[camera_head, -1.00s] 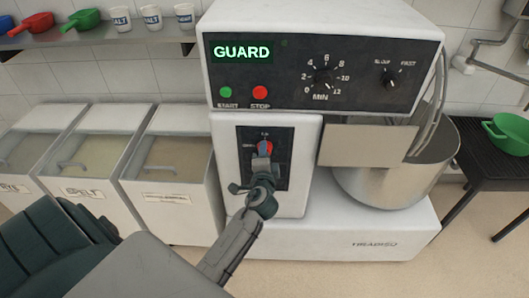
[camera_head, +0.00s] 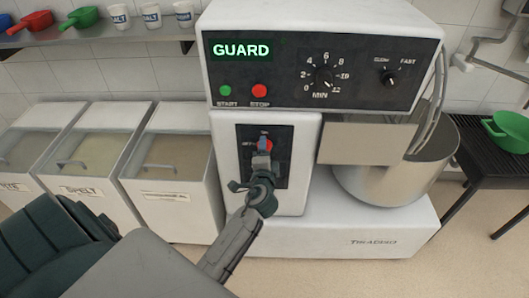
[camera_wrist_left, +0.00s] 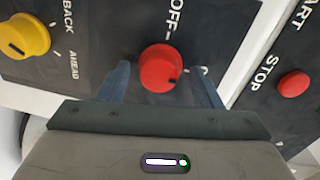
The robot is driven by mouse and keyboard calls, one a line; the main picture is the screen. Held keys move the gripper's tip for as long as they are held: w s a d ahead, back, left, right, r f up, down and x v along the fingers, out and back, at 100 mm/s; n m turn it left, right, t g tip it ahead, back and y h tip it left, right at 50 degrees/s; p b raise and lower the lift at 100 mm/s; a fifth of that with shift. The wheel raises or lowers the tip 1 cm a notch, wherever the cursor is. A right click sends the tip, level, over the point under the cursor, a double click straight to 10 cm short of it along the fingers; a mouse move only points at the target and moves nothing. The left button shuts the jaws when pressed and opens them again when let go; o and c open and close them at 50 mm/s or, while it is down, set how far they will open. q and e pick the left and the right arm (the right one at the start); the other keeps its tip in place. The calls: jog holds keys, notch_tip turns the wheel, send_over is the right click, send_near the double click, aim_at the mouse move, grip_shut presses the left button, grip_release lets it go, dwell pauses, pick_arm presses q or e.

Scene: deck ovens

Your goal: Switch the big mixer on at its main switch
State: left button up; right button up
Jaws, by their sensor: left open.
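The big mixer (camera_head: 330,22) stands in the middle of the head view, its display (camera_head: 241,50) lit with GUARD. Its main switch is a red knob (camera_wrist_left: 164,66) on a dark lower panel; an OFF label is beside it. In the head view the switch (camera_head: 266,144) is partly covered by my left gripper (camera_head: 262,153). In the left wrist view the open fingers of my left gripper (camera_wrist_left: 160,88) are on either side of the knob, with gaps visible. A dark mark on the knob points to the lower right there; its setting is unclear. My right gripper is out of view.
A green START button (camera_head: 225,91), a red STOP button (camera_head: 259,91) and a timer dial (camera_head: 323,77) are above the switch. A yellow BACK/AHEAD knob (camera_wrist_left: 26,36) is close to the gripper. A steel bowl (camera_head: 385,185) stands right, ingredient bins (camera_head: 180,205) left.

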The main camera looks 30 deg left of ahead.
pick_arm(q)
jog(key=b+v, duration=0.2)
jog(key=v, duration=0.8)
jog(key=shift+s+d, duration=0.2)
jog(key=shift+s, duration=0.2)
jog(key=s+d+f+n+g+h, duration=0.1)
jog(key=s+f+g+h, duration=0.1)
jog(key=f, duration=1)
jog(key=s+d+f+g+h, duration=0.2)
jog(key=s+f, duration=0.1)
jog(key=f, duration=0.9)
jog(key=s+d+f+n+g+h, duration=0.1)
jog(key=s+f+g+h, duration=0.1)
jog(key=f, duration=1)
jog(key=s+a+f+n+g+h, duration=0.1)
jog(key=s+f+n+g+h, duration=0.15)
jog(key=s+f, duration=1.1)
jog(key=s+a+f+n+g, duration=0.2)
jog(key=s+f, duration=0.3)
jog(key=s, duration=0.5)
jog(key=s+a+f+n+g, duration=0.1)
jog(key=s+f+n+g, duration=0.2)
jog(key=s, duration=0.7)
jog(key=shift+a+f, duration=0.35)
jog(key=shift+f, duration=0.5)
